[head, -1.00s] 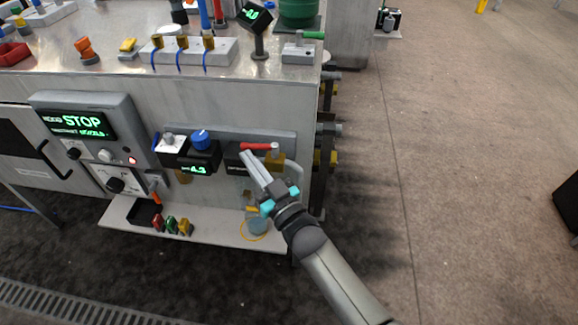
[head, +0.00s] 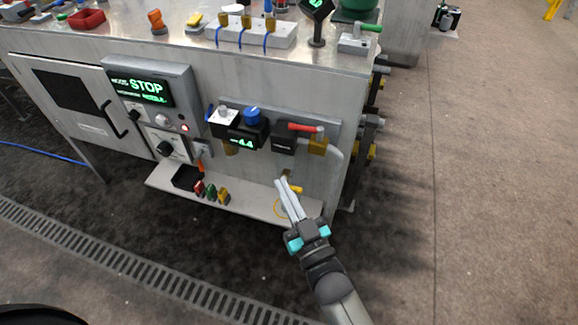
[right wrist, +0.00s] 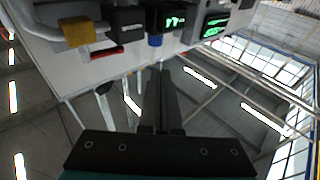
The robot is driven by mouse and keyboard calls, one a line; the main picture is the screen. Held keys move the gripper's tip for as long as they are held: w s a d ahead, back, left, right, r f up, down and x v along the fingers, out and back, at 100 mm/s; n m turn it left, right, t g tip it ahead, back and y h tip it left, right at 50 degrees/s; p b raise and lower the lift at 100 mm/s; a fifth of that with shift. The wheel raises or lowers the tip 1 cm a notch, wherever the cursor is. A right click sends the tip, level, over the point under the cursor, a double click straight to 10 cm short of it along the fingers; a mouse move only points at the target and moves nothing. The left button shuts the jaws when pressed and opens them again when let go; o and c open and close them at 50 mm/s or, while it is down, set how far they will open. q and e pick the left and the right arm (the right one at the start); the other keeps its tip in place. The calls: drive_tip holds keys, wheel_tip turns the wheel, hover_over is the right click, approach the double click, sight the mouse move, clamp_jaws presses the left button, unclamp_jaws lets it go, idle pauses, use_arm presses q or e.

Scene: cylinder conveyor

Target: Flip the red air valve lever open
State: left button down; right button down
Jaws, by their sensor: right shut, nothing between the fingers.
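The red air valve lever (head: 304,127) sits on top of a brass valve body (head: 318,146) on the machine's front panel. The lever lies roughly level, pointing left over a black box (head: 284,144). In the right wrist view the lever (right wrist: 107,52) shows beside the brass body (right wrist: 78,32). My right gripper (head: 284,181) is shut and empty, below the lever and apart from it, in front of the lower shelf. Its fingers (right wrist: 160,72) also show in the right wrist view. My left gripper is not in view.
Left of the valve are a blue knob (head: 252,114) and a green-lit display (head: 241,142). A control box with a STOP screen (head: 142,86) is further left. A shelf (head: 160,178) with small coloured items juts out below. The floor to the right is clear.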

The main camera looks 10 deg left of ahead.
drive_tip(key=shift+s+f, duration=0.2)
drive_tip(key=shift+s, duration=0.65)
drive_tip(key=s+d+f+m+g+h, duration=0.1)
drive_tip(key=s+d+f+g+h, duration=0.15)
drive_tip(key=d+f, duration=0.4)
drive_tip(key=s+d+f+m+g+h, duration=0.1)
drive_tip(key=s+d+f+h, duration=0.2)
drive_tip(key=f, duration=0.7)
drive_tip(key=s+d+f+m+g+h, duration=0.1)
drive_tip(key=d+f+g+h, duration=0.15)
drive_tip(key=d+f, duration=0.55)
drive_tip(key=s+d+f+m+g+h, duration=0.1)
drive_tip(key=s+d+f+g+h, duration=0.1)
drive_tip(key=s+d+f, duration=0.5)
drive_tip(key=s+d+f+m+g+h, duration=0.1)
drive_tip(key=s+d+f+g+h, duration=0.2)
drive_tip(key=s+d, duration=0.6)
drive_tip(key=s+f+g, duration=0.2)
drive_tip(key=s+f, duration=0.1)
drive_tip(key=s, duration=0.2)
drive_tip(key=shift+d+f+m+h, duration=0.15)
drive_tip(key=shift+f+m+h, duration=0.15)
drive_tip(key=shift+f, duration=0.05)
